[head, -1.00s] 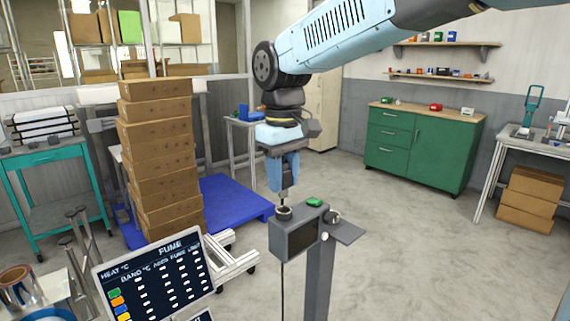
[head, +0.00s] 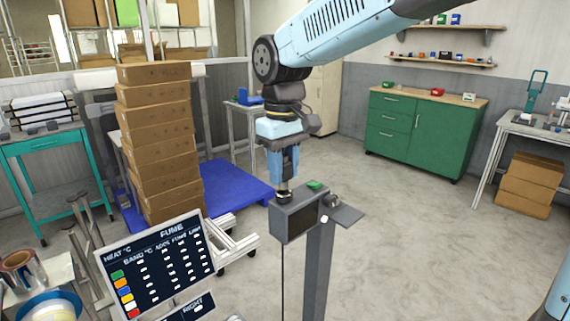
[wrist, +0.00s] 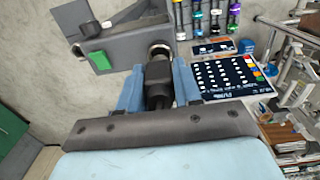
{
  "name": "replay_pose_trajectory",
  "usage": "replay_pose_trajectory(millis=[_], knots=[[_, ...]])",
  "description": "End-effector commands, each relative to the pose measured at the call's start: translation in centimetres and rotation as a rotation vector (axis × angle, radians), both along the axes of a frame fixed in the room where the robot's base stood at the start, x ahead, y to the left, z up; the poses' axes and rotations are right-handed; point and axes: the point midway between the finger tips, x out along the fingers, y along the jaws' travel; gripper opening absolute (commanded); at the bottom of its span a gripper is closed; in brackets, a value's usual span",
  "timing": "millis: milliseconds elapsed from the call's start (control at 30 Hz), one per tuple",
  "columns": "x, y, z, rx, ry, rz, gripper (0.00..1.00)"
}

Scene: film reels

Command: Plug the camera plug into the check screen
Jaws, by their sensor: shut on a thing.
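The check screen (head: 281,222) is a grey box on a post, with a dark display and a green button on top; it also shows in the wrist view (wrist: 122,50). A round metal-rimmed socket (wrist: 160,48) is on its top face, at the left in the head view. My gripper (head: 284,178) points down right over this socket. In the wrist view, its blue fingers (wrist: 158,88) are shut on the black camera plug (wrist: 158,75). The plug's front end meets the socket rim and lines up with it. How deep it sits is hidden.
A grey side shelf (head: 347,214) with a small round part juts right from the check screen. A tilted chart board (head: 155,262) stands at front left. Stacked brown boxes (head: 158,140) and a blue platform (head: 235,188) are behind. The floor to the right is clear.

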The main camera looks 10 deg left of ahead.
Motion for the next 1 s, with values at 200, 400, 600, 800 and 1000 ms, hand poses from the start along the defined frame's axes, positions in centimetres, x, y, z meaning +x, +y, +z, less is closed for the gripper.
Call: replay_pose_trajectory(millis=[200, 400, 600, 800, 1000], knots=[[0.0, 0.0, -0.9, 0.0, 0.0, 0.0, 0.0], [0.0, -0.1, -1.7, 0.0, 0.0, -0.001, 0.0], [0.0, -0.1, -2.5, 0.0, 0.0, -0.001, 0.0], [0.0, -0.1, -2.6, 0.0, 0.0, -0.001, 0.47], [0.0, -0.1, -2.6, 0.001, -0.001, -0.001, 0.63]])
